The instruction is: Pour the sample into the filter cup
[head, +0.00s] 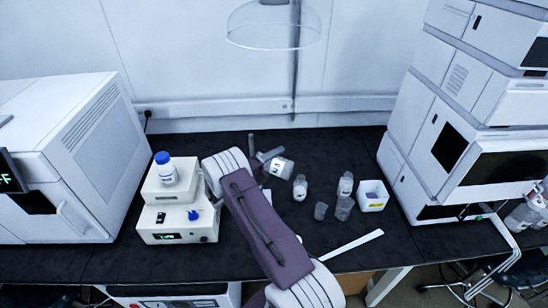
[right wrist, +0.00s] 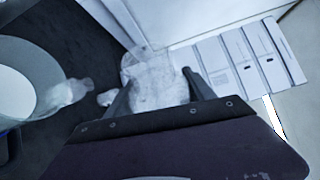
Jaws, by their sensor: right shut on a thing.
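My right gripper (head: 262,151) is over the middle of the black bench, its dark fingers shut on a translucent labelled bottle (head: 279,168). The bottle is strongly tilted, its end toward the right in the head view. In the right wrist view the fingers (right wrist: 160,92) close on either side of a clear container (right wrist: 158,78). Its contents cannot be made out. Small translucent cups (head: 321,211) and (head: 343,207) stand on the bench to the right; I cannot tell which is the filter cup. My left gripper is not in view.
Labelled bottles (head: 300,187) and (head: 345,184) stand near the cups. A blue-capped bottle (head: 164,168) sits on a cream device (head: 178,226) at left. Tall instruments (head: 465,120) flank the right; a white strip (head: 352,244) lies in front.

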